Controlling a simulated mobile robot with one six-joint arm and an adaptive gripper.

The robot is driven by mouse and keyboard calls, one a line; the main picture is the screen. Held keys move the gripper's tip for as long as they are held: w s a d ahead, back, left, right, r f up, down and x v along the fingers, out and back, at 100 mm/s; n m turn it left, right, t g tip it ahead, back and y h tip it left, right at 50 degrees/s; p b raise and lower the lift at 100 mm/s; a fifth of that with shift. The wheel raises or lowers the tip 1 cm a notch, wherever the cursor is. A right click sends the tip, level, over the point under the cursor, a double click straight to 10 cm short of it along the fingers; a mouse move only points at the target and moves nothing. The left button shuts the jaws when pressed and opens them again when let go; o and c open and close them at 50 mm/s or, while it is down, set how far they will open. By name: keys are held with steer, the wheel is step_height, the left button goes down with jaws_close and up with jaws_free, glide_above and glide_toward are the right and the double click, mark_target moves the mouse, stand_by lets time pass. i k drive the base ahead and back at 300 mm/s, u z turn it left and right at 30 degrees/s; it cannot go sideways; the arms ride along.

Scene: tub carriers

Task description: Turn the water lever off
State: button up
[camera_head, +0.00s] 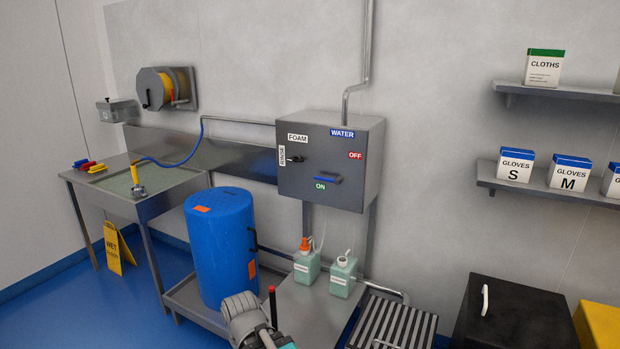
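The water lever (328,178) is a small blue handle on the front of a grey wall box (330,150). It lies roughly level, just above the green ON label (320,186). The red OFF label (356,155) is higher and to the right. A blue WATER label (342,133) is at the top of the box. Part of my arm shows at the bottom edge, well below and in front of the box, not touching the lever. My gripper's fingers are not in view.
A black selector (296,159) sits on the box between the FOAM and RINSE labels. A blue drum (222,245) stands below left. Two green bottles, one (307,262) orange-topped, stand below the box. A black chest (515,315) is at right. Air before the lever is clear.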

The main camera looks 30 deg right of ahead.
mark_target(338, 180)
steer(key=i, duration=1.45)
steer(key=z, duration=1.35)
